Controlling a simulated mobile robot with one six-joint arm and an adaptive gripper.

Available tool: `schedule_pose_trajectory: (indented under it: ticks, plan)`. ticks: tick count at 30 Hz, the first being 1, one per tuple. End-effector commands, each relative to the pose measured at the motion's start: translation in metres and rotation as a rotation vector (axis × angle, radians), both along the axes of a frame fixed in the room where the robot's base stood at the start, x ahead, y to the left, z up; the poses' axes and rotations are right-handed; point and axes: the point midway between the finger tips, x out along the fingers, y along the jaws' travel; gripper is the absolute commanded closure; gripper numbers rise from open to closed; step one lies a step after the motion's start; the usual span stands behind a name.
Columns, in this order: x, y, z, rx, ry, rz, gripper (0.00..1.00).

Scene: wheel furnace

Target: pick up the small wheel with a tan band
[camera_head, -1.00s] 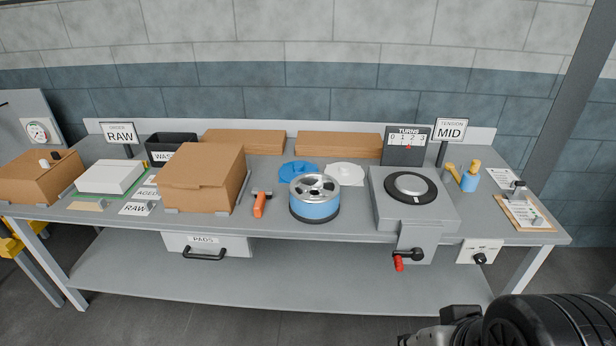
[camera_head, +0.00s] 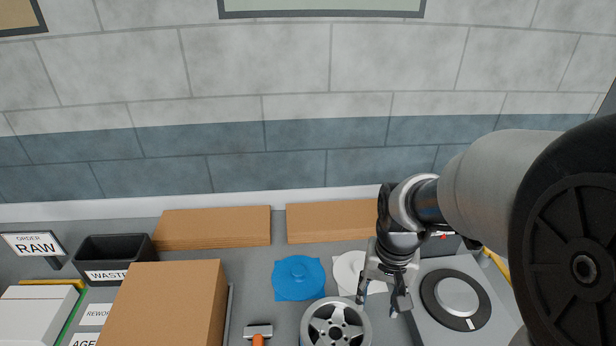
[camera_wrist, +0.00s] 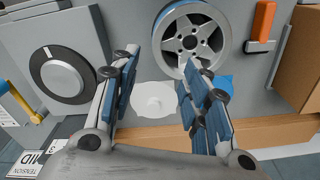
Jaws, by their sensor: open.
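The only wheel in view is silver with spokes (camera_head: 336,327), standing on the bench at the lower edge of the head view. In the wrist view the same wheel (camera_wrist: 194,38) shows a blue band, partly covered by a fingertip. I see no tan band on any wheel. My gripper (camera_head: 379,299) is open and empty, pointing down above the bench, just right of the wheel in the head view. In the wrist view its two fingers (camera_wrist: 161,62) are spread apart. I cannot tell whether the right finger touches the wheel.
A grey machine with a black round plate (camera_head: 455,300) stands right of my gripper. Blue (camera_head: 299,277) and white (camera_head: 348,268) discs lie behind the wheel. An orange-handled tool (camera_head: 258,335) and a cardboard box (camera_head: 165,305) are to its left. Flat brown boxes (camera_head: 212,228) line the back.

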Motion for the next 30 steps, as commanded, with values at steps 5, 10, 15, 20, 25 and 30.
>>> schedule_pose_trajectory:
  ticks: [5,10,15,20,25,30]
  plan:
    - [0.010,-0.006,-0.015,0.006,0.045,-0.042,0.57]
    - [0.011,-0.007,-0.024,0.007,0.051,-0.049,0.57]
    - [0.010,-0.006,-0.054,0.007,0.055,-0.048,0.57]
    - [0.010,-0.006,-0.091,0.007,0.055,-0.047,0.57]
    - [0.010,-0.006,-0.124,0.007,0.054,-0.047,0.57]
    - [0.010,-0.006,-0.140,0.007,0.052,-0.047,0.57]
